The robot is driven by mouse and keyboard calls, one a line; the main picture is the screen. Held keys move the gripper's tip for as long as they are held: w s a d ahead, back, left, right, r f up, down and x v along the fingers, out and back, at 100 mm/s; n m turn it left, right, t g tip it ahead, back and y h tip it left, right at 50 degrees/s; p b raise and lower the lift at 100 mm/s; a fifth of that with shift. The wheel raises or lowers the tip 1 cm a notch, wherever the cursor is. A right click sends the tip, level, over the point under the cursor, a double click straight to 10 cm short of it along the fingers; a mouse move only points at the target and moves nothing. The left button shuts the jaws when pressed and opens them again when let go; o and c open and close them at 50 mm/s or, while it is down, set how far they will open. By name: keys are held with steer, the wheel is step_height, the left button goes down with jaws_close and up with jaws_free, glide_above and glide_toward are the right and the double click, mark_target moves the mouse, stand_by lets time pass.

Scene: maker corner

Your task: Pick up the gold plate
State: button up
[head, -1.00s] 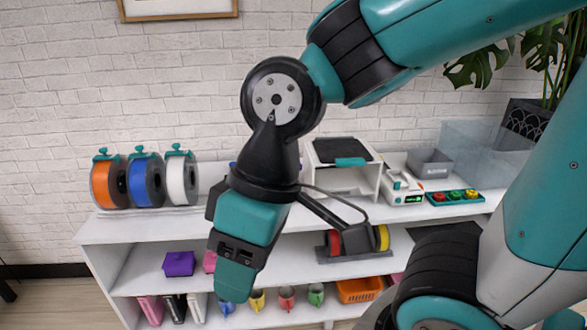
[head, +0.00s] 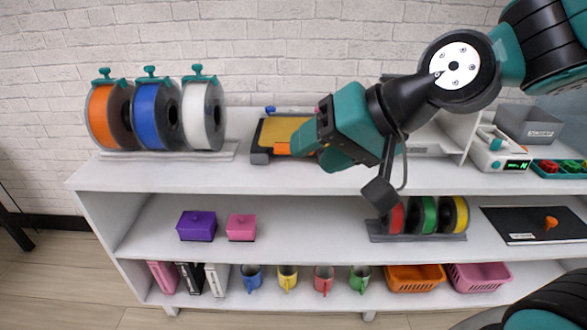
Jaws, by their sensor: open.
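The gold plate (head: 275,130) lies on a dark, low base (head: 259,155) on the top shelf, right of the spools. A small orange part (head: 283,149) shows at its front edge; I cannot tell whether it belongs to the plate. My gripper (head: 305,141) points left at the plate's right side and covers part of it. The jaws are open with nothing seen between them. I cannot tell whether they touch the plate.
Orange, blue and white spools (head: 158,113) stand left on the top shelf (head: 190,175). A white device with a green display (head: 499,152) and a grey bin (head: 528,124) are at the right. Boxes, small spools and mugs fill the lower shelves.

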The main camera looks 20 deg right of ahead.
steer(key=w+d+f+m+t+h+b, duration=0.1)
steer(key=w+d+f+m+t+b, duration=0.55)
steer(key=b, duration=0.55)
steer(key=w+d+f+m+t+h+b, duration=0.1)
steer(key=w+d+f+m+t+b, duration=0.3)
steer(key=f+m+b, duration=0.5)
steer(key=w+a+p, duration=0.1)
steer(key=w+p, duration=0.2)
steer(key=w+a+n+p, duration=0.1)
steer(key=w+p, duration=0.3)
steer(key=w+a+n+p, duration=0.1)
steer(key=w+p, duration=0.2)
steer(key=shift+w+a, duration=0.1)
steer(key=shift+w, duration=0.25)
steer(key=shift+w+a+f, duration=0.1)
steer(key=shift+w+f, duration=0.05)
steer(key=shift+w, duration=0.1)
steer(key=p+x, duration=0.4)
steer(key=shift+w+p, duration=0.3)
steer(key=shift+p, duration=0.1)
steer(key=shift+w+a+f, duration=0.1)
steer(key=shift+w+f, duration=0.1)
steer(key=shift+w, duration=0.15)
jaws_close()
steer(key=shift+r, duration=0.1)
